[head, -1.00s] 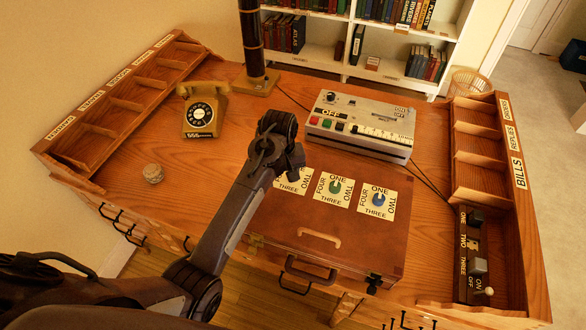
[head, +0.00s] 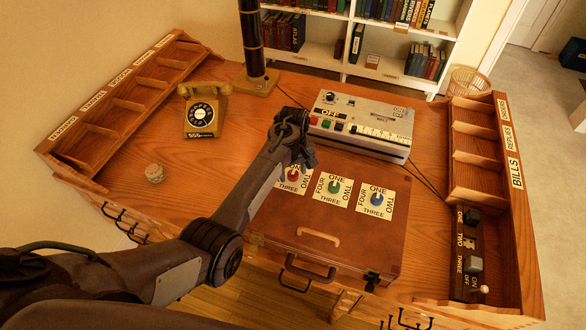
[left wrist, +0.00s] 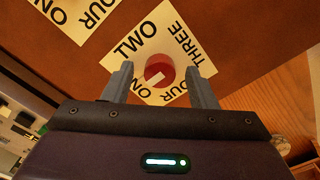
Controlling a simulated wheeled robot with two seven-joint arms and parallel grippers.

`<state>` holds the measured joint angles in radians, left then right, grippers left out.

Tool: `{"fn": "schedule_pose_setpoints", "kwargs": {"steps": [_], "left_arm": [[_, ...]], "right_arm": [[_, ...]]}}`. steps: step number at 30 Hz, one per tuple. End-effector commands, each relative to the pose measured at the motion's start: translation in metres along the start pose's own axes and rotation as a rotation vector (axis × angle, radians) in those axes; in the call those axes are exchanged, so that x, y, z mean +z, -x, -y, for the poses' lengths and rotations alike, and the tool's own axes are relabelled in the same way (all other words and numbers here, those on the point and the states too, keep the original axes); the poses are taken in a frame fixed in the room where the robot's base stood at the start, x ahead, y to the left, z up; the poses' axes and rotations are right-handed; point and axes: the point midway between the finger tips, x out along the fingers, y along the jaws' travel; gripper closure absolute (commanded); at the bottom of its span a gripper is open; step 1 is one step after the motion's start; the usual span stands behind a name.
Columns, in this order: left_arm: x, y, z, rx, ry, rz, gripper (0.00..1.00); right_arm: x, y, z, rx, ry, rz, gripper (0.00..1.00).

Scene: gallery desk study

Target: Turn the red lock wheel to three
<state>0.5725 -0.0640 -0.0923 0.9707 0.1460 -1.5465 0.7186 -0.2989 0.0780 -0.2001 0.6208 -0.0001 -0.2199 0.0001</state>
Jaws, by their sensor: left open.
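The red lock wheel (head: 292,175) sits on a white card on the brown case (head: 330,235), leftmost of a row of wheels. My left arm partly covers its card in the head view. My left gripper (head: 306,158) is at the upper right edge of that card. In the left wrist view the red wheel (left wrist: 158,70) lies between the two open fingers of the gripper (left wrist: 158,72), with a gap on each side. Its pale mark appears to point toward ONE. I cannot tell the fingers' height relative to the wheel. My right gripper is out of view.
A green wheel (head: 334,187) and a blue wheel (head: 376,199) are to the right on the case. A grey machine (head: 361,125) stands behind it. A telephone (head: 203,110) is at the back left. The desk's left middle is mostly clear.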

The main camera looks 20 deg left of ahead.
Motion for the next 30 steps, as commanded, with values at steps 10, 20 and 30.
{"fn": "schedule_pose_setpoints", "kwargs": {"steps": [10, 20, 30], "left_arm": [[0.0001, -0.0009, -0.0002, 0.001, -0.001, 0.0, 0.61], [0.0, -0.0008, -0.0001, 0.001, -0.002, 0.0, 0.93], [-0.0004, 0.0008, 0.0, 0.0, -0.095, -0.001, 0.93]], "right_arm": [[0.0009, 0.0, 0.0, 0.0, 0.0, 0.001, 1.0], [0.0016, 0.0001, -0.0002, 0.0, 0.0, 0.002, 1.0], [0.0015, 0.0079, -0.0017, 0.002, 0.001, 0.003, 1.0]]}}
